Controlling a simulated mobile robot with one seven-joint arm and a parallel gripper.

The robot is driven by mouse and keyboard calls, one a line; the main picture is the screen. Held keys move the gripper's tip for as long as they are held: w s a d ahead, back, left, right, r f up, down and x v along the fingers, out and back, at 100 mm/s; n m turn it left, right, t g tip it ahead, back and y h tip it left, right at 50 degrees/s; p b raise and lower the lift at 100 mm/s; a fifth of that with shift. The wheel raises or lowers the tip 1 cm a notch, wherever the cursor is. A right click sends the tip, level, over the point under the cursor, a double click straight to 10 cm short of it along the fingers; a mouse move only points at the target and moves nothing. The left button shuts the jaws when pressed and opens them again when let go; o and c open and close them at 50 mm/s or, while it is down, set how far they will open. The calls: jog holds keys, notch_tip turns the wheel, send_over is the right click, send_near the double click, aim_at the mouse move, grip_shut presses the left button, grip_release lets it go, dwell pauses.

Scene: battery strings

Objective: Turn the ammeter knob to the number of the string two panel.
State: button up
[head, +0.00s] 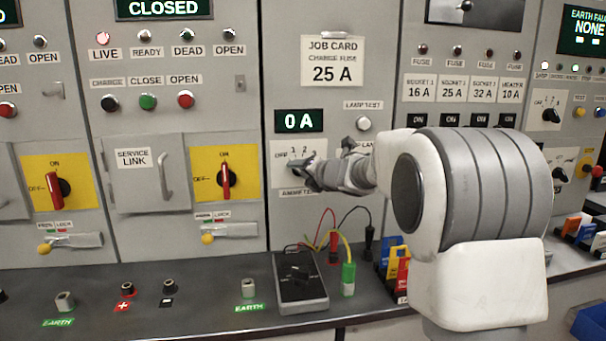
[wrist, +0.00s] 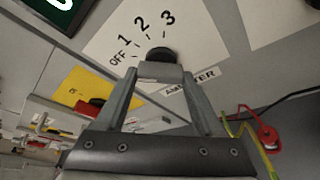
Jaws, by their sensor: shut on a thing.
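The ammeter plate (head: 284,151) is a white label on the grey panel, below a display (head: 299,121) reading 0 A. In the wrist view the plate (wrist: 205,50) shows OFF, 1, 2 and 3 in an arc above the black ammeter knob (wrist: 160,54). My gripper (head: 305,174) reaches the plate from the right, and in the wrist view its fingers (wrist: 160,72) are shut on the knob. The fingers hide most of the knob, so I cannot tell which mark it points to.
Two red rotary switches on yellow plates (head: 238,154) are to the left. A job card (head: 332,61) reading 25 A hangs above. A handheld meter (head: 300,285) with leads lies on the dark bench below. A lamp test button (head: 363,123) is near my arm.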

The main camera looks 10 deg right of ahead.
jog(key=shift+f+m+t+y+b, duration=0.15)
jog(key=shift+m+t+y+b, duration=0.15)
jog(key=shift+m+y+b, duration=0.6)
jog(key=m+t+b, duration=0.1)
jog(key=m, duration=0.2)
jog(key=shift+f+y, duration=0.1)
jog(key=shift+y, duration=0.2)
jog(key=m+t+b, duration=0.1)
jog(key=m+b, duration=0.1)
jog(key=m, duration=0.1)
jog(key=shift+m+t+y+b, duration=0.4)
jog(key=shift+m+b, duration=0.45)
jog(key=shift+m, duration=0.25)
jog(key=o, duration=1.4)
